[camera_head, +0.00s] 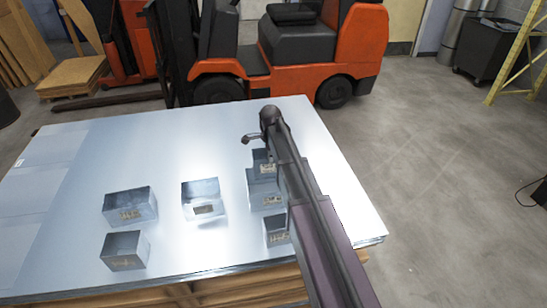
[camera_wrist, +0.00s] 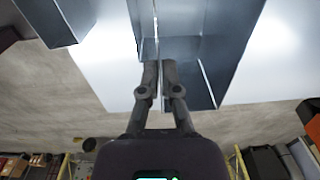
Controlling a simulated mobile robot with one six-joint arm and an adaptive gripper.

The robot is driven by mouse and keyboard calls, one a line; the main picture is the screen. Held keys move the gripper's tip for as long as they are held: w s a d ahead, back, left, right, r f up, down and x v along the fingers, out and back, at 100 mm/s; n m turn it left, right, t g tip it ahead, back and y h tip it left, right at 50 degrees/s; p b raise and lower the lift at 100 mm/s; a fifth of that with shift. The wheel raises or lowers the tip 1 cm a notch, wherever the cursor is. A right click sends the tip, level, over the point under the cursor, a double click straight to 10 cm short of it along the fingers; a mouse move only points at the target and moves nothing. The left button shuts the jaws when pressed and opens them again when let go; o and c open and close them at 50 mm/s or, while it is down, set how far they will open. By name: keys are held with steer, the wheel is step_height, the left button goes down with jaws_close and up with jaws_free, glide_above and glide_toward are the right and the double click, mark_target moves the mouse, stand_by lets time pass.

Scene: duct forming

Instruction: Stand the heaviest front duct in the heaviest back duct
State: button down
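A small open metal duct (camera_head: 262,158) stands upright at the larger back right duct (camera_head: 262,188), its top above that duct's rim; how deep it sits is hidden. In the wrist view my gripper (camera_wrist: 160,66) has its fingers close together on a thin wall of the small duct (camera_wrist: 147,22), with the larger duct (camera_wrist: 228,45) around or just below it. My arm covers part of both ducts in the head view. The other back ducts are the left (camera_head: 130,206) and the middle (camera_head: 200,190). Front ducts stand at left (camera_head: 124,252) and right (camera_head: 276,231). Their labels are unreadable.
The ducts stand on a shiny sheet-metal stack (camera_head: 180,140) on a wooden pallet. Its far part and the space between the left and middle ducts are clear. An orange forklift (camera_head: 350,45) is parked behind it. Concrete floor lies to the right.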

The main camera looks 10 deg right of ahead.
mark_target(271, 174)
steer(key=shift+f, duration=0.2)
steer(key=shift+f+b, duration=4.5)
steer(key=shift+b, duration=0.2)
steer(key=c, duration=0.7)
jaws_free()
steer(key=shift+r, duration=0.1)
